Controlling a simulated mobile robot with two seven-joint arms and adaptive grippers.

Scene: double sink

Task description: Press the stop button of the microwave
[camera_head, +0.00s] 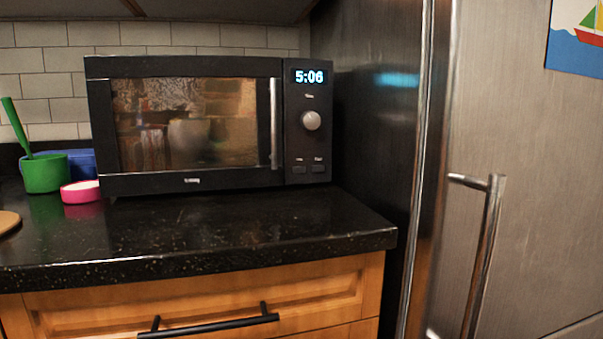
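A black microwave (185,183) stands on the dark counter, its door closed, with a vertical silver handle (274,122). Its control panel on the right has a lit display (309,77) reading 5:06 and a round silver knob (311,120). Below the knob are two small buttons, a left one (299,170) and a right one (318,169). Their labels are too small to read, so I cannot tell which is stop. Neither of my grippers is in view.
A steel refrigerator (540,180) with a bar handle (484,255) stands right of the counter (230,225). A green cup (45,173), a pink-rimmed bowl (80,192) and a blue item (82,162) sit left of the microwave. The counter front is clear.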

